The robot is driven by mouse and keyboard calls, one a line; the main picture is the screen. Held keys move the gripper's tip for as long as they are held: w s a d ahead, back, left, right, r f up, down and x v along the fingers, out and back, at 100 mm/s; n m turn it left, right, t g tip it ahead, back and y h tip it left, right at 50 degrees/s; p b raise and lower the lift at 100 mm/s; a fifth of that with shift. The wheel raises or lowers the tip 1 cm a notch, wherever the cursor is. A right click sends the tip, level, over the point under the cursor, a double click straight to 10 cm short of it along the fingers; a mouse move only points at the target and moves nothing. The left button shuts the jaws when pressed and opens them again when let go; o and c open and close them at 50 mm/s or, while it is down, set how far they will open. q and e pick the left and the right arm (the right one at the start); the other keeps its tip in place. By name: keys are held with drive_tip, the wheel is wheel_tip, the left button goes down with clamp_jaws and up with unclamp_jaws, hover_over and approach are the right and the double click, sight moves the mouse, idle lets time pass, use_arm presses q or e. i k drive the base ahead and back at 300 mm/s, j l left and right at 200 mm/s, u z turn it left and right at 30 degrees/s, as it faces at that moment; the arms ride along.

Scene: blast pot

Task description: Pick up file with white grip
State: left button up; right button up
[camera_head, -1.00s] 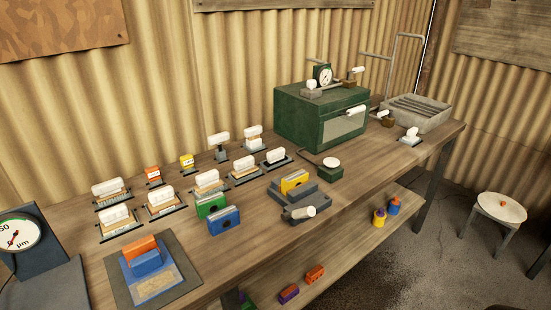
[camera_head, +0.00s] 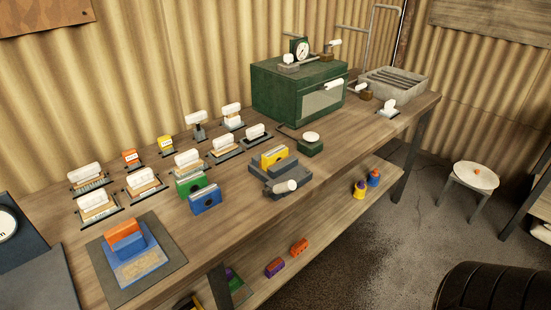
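Several tools with white grips stand in rows on the workbench, and I cannot tell for sure which one is a file. They include white-gripped blocks at the left (camera_head: 87,176), in the middle row (camera_head: 187,160) and behind (camera_head: 232,115). Another white grip (camera_head: 287,186) sticks out from a dark grey fixture (camera_head: 262,168). A small white-gripped piece (camera_head: 388,107) sits on a dark plate near the right end. Neither of my grippers is in view.
A green cabinet (camera_head: 275,92) with a gauge stands at the back of the wooden bench (camera_head: 330,165). A grey tray (camera_head: 410,85) is at the right end. A blue block (camera_head: 206,200) is near the front edge. A round stool (camera_head: 477,178) and a black ribbed tyre-like object (camera_head: 490,288) are at right.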

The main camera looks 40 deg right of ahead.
sight(256, 133)
drive_tip(key=i+l, duration=0.15)
drive_tip(key=l, duration=0.35)
drive_tip(key=i+l, duration=0.1)
drive_tip(key=l, duration=0.4)
drive_tip(key=i+l, duration=0.15)
drive_tip(key=l, duration=0.35)
drive_tip(key=i+l+u, duration=0.1)
drive_tip(key=l, duration=0.4)
drive_tip(key=i+l, duration=0.1)
drive_tip(key=l, duration=0.45)
drive_tip(key=i+l, duration=0.1)
drive_tip(key=l, duration=0.4)
